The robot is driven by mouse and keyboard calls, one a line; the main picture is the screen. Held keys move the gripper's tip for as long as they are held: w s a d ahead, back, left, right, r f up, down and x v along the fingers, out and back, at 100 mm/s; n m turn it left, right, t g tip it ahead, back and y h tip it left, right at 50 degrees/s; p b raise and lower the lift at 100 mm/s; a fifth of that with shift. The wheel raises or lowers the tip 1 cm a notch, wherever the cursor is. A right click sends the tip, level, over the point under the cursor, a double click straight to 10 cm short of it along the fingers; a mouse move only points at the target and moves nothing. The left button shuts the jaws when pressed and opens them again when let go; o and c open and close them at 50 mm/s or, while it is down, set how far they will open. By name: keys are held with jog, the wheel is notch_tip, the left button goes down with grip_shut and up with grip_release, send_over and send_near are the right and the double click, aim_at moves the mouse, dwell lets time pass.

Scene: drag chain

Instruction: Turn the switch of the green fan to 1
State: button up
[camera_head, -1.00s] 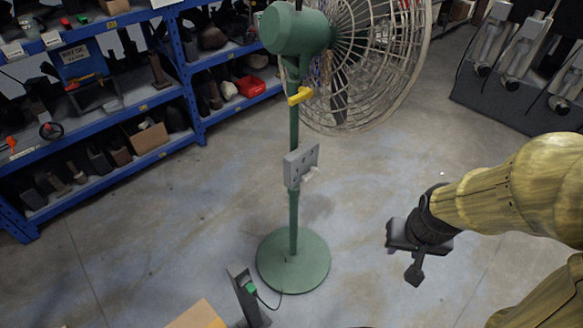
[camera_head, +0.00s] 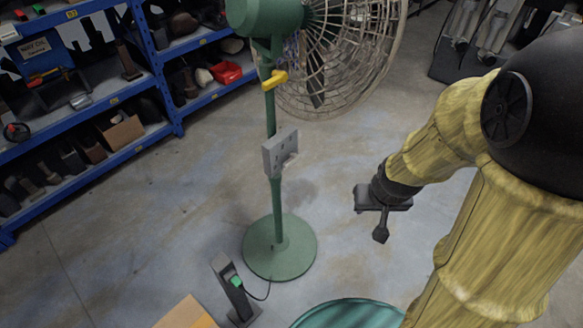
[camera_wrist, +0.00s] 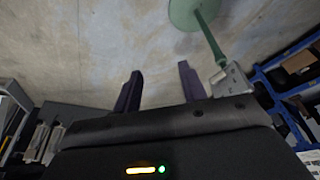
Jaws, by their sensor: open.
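The green fan (camera_head: 272,14) stands upright on a round base (camera_head: 280,252), with a wire cage and a yellow handle (camera_head: 274,80). Its grey switch box (camera_head: 281,153) is fixed to the middle of the pole. The knob on the box is too small for its setting to be read. My gripper (camera_head: 370,222) is to the right of the pole and apart from the box, open and empty. In the wrist view, the two dark fingers (camera_wrist: 158,88) are spread, and the switch box (camera_wrist: 232,80) is to their right, with the fan base (camera_wrist: 192,12) at the top.
Blue shelves (camera_head: 152,85) with assorted parts stand on the left. A black post with a green plug (camera_head: 238,285) and a cable is beside the fan base. A cardboard box (camera_head: 186,315) is at the bottom edge. Bare floor lies between the pole and my gripper.

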aim_at(290, 164)
jog(key=w+f+n+t+h+b, duration=0.2)
jog(key=w+f+n+t+b, duration=0.65)
jog(key=w+f, duration=1)
jog(key=a+f+n+t+y+b, duration=0.3)
jog(key=a+n+y, duration=0.8)
jog(key=n, duration=0.4)
notch_tip(290, 164, down, 2)
jog(key=shift+s+a+f+b, duration=0.2)
jog(key=shift+s+a+b, duration=0.25)
jog(key=shift+a+b, duration=0.45)
jog(key=x, duration=1.7)
jog(key=shift+w+r, duration=0.25)
